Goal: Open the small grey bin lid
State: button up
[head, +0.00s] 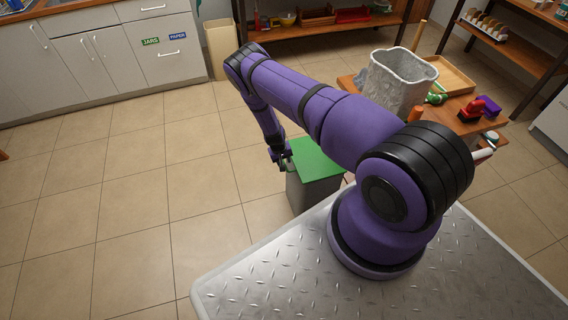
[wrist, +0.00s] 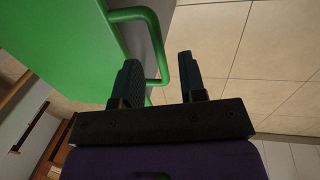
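The small grey bin (head: 308,195) stands on the floor just beyond my base, with a flat green lid (head: 316,158) on top that looks closed. The lid also fills the upper left of the wrist view (wrist: 50,45). A green loop handle (wrist: 158,45) sticks out from the lid's edge. My gripper (wrist: 160,62) is open at this edge, with its two dark fingers apart and part of the handle showing between them. I cannot tell whether either finger touches it. In the head view my gripper (head: 284,164) is at the lid's left edge and partly hides the bin.
A wooden table (head: 462,128) with a grey crumpled-looking container (head: 400,80) and a tray (head: 447,76) is at the right. A tan bin (head: 221,48) stands by the grey cabinets (head: 100,55) at the back. The tiled floor (head: 150,200) left of the bin is clear.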

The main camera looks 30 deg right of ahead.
jog(key=shift+d+f, duration=0.25)
jog(key=shift+f, duration=0.9)
grip_shut()
jog(key=shift+r, duration=0.1)
